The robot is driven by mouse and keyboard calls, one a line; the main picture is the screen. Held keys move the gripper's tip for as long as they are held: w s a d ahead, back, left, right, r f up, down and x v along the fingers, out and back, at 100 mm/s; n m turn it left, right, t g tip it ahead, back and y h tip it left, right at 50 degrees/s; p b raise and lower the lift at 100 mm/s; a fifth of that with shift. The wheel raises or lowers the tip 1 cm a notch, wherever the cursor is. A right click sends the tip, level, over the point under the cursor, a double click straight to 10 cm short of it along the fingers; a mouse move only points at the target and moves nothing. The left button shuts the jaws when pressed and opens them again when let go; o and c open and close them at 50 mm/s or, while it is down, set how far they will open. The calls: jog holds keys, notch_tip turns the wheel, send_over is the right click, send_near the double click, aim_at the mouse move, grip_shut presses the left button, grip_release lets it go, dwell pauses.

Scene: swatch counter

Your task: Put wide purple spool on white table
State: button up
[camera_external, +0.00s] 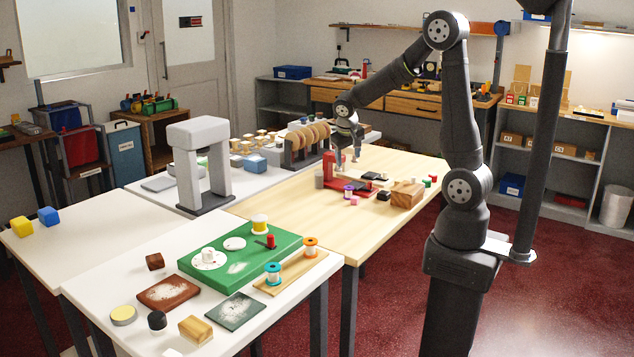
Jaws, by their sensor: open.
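A small purple spool (348,192) stands on the light wooden table, near a red block-like stand (334,172). My gripper (346,155) is open, hanging above the far part of the wooden table, above and apart from the purple spool. I see nothing between its fingers, though they are small in this view. White tabletops lie in front with a green board, at the left (65,255) with two cubes, and behind with a rack. I cannot tell which one the task calls the white table.
The wooden table (275,205) also holds a wooden block (407,194), a pink piece (355,201) and dark items. The green board (240,252) carries spools and discs. A grey arch-shaped stand (200,165) rises behind it. The left white top has much free room.

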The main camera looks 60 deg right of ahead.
jog(key=s+m+t, duration=0.1)
jog(key=s+m, duration=0.1)
jog(key=m, duration=0.4)
send_near(349, 187)
jog(key=x, duration=0.4)
jog(key=shift+a+f, duration=0.1)
jog(key=shift+f, duration=0.3)
jog(key=shift+x, duration=2.75)
jog(key=c, duration=1.1)
jog(key=shift+r, duration=0.15)
